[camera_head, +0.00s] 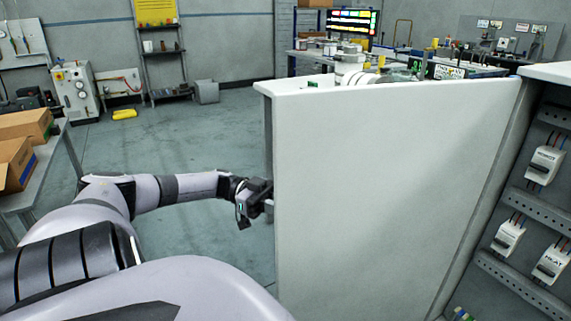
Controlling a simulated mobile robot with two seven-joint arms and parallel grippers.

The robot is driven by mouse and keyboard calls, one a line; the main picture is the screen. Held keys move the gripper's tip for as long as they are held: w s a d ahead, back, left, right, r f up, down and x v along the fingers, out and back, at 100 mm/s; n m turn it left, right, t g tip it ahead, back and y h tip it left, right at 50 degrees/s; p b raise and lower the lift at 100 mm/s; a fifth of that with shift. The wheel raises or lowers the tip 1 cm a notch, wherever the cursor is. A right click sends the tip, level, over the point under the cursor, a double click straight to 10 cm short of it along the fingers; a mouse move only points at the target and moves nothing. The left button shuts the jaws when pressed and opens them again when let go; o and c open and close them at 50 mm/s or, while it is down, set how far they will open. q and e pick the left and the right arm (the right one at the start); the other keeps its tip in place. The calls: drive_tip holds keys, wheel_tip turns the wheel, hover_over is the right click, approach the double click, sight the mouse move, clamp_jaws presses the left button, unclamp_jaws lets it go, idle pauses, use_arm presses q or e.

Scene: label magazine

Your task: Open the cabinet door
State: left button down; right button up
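The cabinet door (390,190) is a large light-grey panel. It stands swung out from the cabinet (550,72) on the right, and the interior shows beside it. My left arm comes in from the left, and its dark gripper (258,204) is at the door's free left edge, about mid-height. The fingertips reach or pass behind that edge, so their opening and any contact with the door are unclear. No handle can be made out. My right gripper is not seen.
Several white breakers (545,165) with wires sit on rails inside the cabinet. White rounded machine parts (350,68) show above the door's top edge; I cannot tell what they belong to. Cardboard boxes (18,160) rest on a table at the left. The floor (200,130) beyond my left arm is largely clear.

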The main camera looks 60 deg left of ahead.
use_arm(q)
drive_tip(key=shift+w+a+r, duration=0.1)
drive_tip(key=shift+w+r, duration=0.15)
drive_tip(key=c, duration=1.2)
unclamp_jaws()
drive_tip(key=shift+b+v, duration=1)
drive_tip(key=shift+v, duration=2.45)
drive_tip(key=shift+f, duration=0.15)
